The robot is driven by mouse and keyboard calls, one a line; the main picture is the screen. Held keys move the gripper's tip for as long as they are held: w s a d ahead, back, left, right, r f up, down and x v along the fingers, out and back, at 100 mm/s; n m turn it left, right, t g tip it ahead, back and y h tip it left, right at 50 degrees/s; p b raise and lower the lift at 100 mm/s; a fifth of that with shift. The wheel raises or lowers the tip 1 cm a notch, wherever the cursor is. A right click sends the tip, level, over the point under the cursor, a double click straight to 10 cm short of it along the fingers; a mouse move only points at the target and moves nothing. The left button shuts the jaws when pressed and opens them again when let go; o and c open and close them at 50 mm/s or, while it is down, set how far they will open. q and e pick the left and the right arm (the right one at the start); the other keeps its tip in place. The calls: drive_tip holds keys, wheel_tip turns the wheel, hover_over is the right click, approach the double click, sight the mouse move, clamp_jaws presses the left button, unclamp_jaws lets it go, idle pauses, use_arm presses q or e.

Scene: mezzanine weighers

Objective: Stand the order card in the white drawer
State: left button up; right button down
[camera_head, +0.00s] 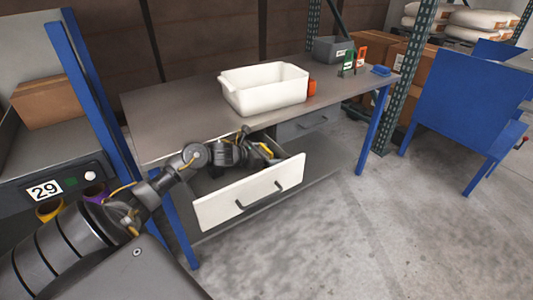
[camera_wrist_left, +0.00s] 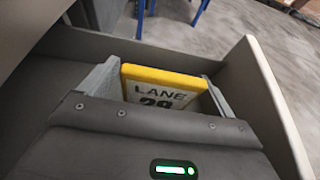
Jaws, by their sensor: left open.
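The white drawer (camera_head: 222,209) is pulled out under the grey workbench. The order card (camera_wrist_left: 165,84), yellow-edged with a white face reading "LANE" and a partly hidden number, is inside the drawer. It looks upright, leaning slightly; its lower part is hidden by my gripper. In the head view only a bit of yellow shows at the card (camera_head: 266,151). My left gripper (camera_wrist_left: 160,72) reaches down into the drawer. Its fingers are open, one on each side of the card; I cannot tell whether they touch it. My right gripper is not in view.
A white bin (camera_head: 262,92) and an orange item (camera_head: 311,87) stand on the workbench (camera_head: 180,97) above the drawer. A grey box (camera_head: 332,49) and small green and orange holders are farther back. A blue post (camera_head: 98,105) stands left.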

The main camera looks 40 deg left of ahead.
use_arm(q)
drive_tip(key=shift+r, duration=0.1)
drive_tip(key=v, duration=1.2)
drive_tip(key=shift+p, duration=0.35)
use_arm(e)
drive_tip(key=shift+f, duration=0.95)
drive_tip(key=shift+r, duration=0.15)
